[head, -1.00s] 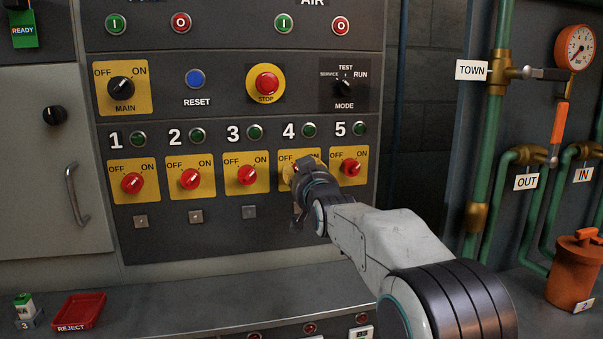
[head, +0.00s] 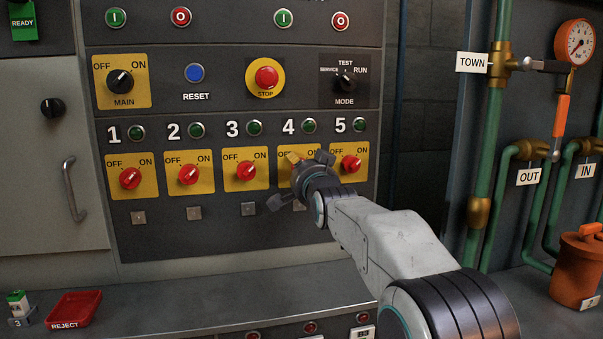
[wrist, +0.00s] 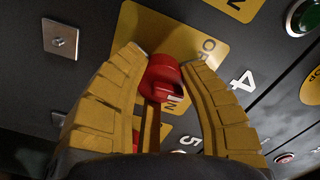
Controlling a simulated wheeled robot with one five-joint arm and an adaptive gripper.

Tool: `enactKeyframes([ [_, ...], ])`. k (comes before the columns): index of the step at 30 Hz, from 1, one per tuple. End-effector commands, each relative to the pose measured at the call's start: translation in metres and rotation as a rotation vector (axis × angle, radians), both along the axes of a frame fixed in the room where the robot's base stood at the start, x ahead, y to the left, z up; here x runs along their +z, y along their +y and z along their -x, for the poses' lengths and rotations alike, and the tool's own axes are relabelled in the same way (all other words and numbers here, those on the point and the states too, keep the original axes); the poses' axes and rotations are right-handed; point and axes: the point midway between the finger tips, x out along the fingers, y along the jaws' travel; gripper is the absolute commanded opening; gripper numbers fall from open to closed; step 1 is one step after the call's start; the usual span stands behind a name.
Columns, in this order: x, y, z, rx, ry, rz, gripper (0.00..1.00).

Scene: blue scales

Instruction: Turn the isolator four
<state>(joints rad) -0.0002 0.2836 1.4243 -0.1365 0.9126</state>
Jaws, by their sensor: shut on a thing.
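Isolator four is a red rotary knob (wrist: 165,80) on a yellow OFF/ON plate (head: 284,178) under the number 4 on the grey panel. In the wrist view the knob sits between the two yellow fingers of my gripper (wrist: 163,65), which is shut on it. In the head view my gripper (head: 297,166) is up against the plate and hides the knob and part of the plate.
Red isolator three (head: 246,171) is close on the left and isolator five (head: 350,164) close on the right. The yellow-backed STOP button (head: 266,77) and mode switch (head: 346,82) are above. A grey ledge (head: 190,280) runs below.

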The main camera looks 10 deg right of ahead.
Motion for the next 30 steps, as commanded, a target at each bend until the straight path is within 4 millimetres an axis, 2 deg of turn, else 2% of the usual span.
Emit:
enactKeyframes([
  [18,0.0002,0.0009,-0.0003,0.002,-0.001,-0.568,0.06],
  [30,0.0018,0.0009,-0.0002,0.003,-0.004,-0.803,0.06],
])
